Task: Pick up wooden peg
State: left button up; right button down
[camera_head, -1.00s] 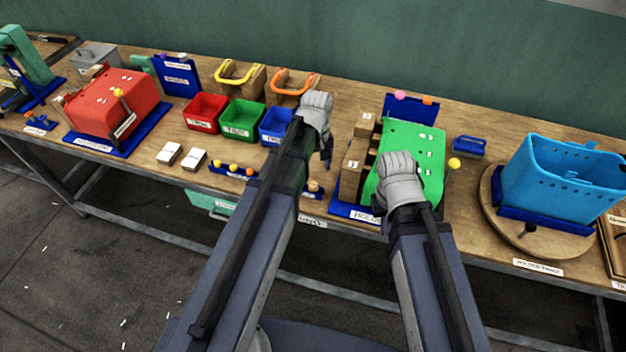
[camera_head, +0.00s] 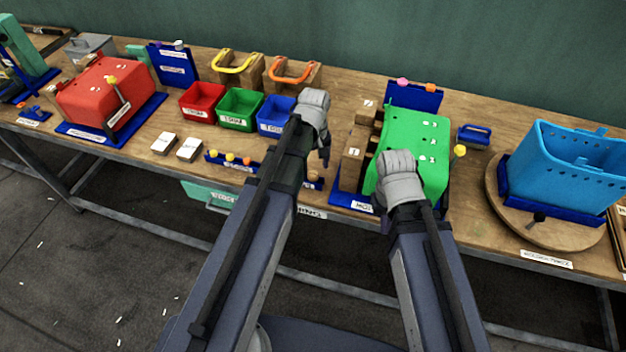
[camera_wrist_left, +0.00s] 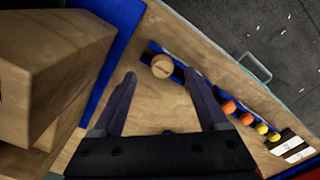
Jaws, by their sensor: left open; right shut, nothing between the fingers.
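The wooden peg shows in the left wrist view as a round wooden top (camera_wrist_left: 162,67) at one end of a blue rack (camera_wrist_left: 179,75). In the head view the peg (camera_head: 313,182) is small and partly hidden behind my left arm. My left gripper (camera_wrist_left: 160,76) is open, its two fingers on either side of the peg's top in the wrist picture. I cannot tell its height above the peg; nothing is held. In the head view my left gripper (camera_head: 325,157) points down near the rack. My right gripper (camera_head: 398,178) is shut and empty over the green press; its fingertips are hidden.
Wooden blocks (camera_wrist_left: 60,70) stand close beside my left gripper. Orange and yellow balls (camera_wrist_left: 247,118) line the rack's other end. The green press (camera_head: 428,150) is to the right; red, green and blue bins (camera_head: 240,118) lie left. The table's front edge is near.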

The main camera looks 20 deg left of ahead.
aim_at(313, 174)
pick_arm(q)
notch_tip(313, 174, down, 3)
jog(key=shift+a+f+b, duration=0.1)
jog(key=shift+f+b, duration=0.1)
jog(key=shift+b, duration=1.05)
jog(key=shift+r, duration=0.1)
grip_shut()
notch_tip(313, 174, up, 10)
jog(key=p, duration=1)
